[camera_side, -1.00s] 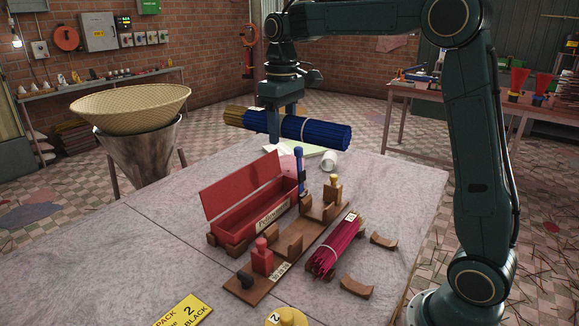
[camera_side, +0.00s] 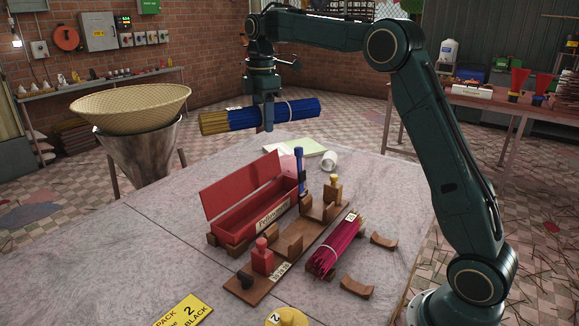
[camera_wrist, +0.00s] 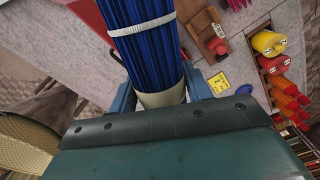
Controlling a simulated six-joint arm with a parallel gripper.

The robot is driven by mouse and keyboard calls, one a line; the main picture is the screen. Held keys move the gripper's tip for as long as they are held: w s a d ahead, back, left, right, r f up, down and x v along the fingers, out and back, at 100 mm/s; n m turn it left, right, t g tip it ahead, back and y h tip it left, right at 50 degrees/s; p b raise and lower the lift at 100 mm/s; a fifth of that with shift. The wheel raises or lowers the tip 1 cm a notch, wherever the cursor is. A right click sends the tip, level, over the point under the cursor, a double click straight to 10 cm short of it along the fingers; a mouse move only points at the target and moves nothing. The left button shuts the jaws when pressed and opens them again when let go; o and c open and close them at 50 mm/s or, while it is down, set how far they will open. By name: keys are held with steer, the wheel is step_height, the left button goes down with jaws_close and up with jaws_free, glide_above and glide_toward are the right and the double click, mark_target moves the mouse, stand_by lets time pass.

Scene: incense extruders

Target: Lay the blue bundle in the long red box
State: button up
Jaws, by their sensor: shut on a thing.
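The blue bundle (camera_side: 290,110) has bare tan ends at its left and a pale tie around it. My gripper (camera_side: 267,122) is shut on it and holds it level, well above the back of the table. In the wrist view the bundle (camera_wrist: 147,45) runs up from between the jaws, with a white band near them. The long red box (camera_side: 245,207) stands open on the table, its red lid raised along the back. Its inside looks empty where I can see it. The bundle is above and behind the box, apart from it.
A wooden rack (camera_side: 290,245) with a red-topped stamp and a blue post stands in front of the box. A magenta bundle (camera_side: 337,243) lies to its right. A yellow card (camera_side: 183,312) lies at the front. A woven basket (camera_side: 130,103) is at the left.

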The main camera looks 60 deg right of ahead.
steer(key=w+d+n, duration=0.2)
steer(key=w+n, duration=0.1)
steer(key=n, duration=0.2)
glide_toward(261, 190)
steer(key=s+a+f, duration=0.2)
steer(key=s+a, duration=0.1)
steer(key=a, duration=0.1)
steer(key=shift+s+a+f+n, duration=0.15)
steer(key=shift+s+f+n, duration=0.15)
steer(key=shift+s, duration=0.1)
steer(key=shift+f, duration=1.8)
steer(key=o, duration=0.9)
steer(key=shift+o, duration=0.2)
steer(key=shift+f, duration=0.1)
